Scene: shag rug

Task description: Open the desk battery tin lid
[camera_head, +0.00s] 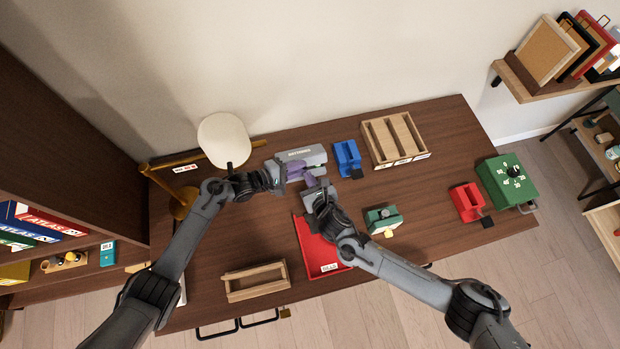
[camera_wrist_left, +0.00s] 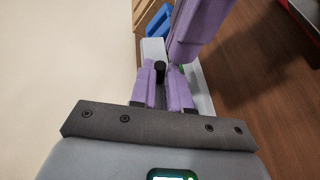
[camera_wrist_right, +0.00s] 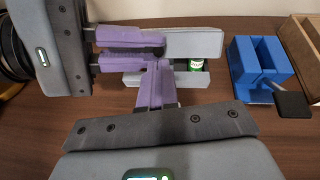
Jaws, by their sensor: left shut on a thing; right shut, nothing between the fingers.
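The grey battery tin (camera_head: 318,173) stands at the back of the desk. Its grey lid (camera_head: 305,154), with dark lettering, is up off the tin's front, and a green battery (camera_wrist_right: 196,65) shows in the gap below it. My left gripper (camera_head: 299,170) comes in from the left, and its purple fingers are shut on the lid (camera_wrist_right: 193,43). My right gripper (camera_head: 311,181) is shut and empty at the tin's front, its fingertips (camera_wrist_right: 158,68) close against the tin body. The fingers hide part of the tin, and I cannot tell whether they touch it.
A blue holder (camera_head: 347,156) and a wooden divided tray (camera_head: 396,140) stand right of the tin. A red tray (camera_head: 318,250) lies under my right arm. A lamp (camera_head: 223,139) stands close to my left arm.

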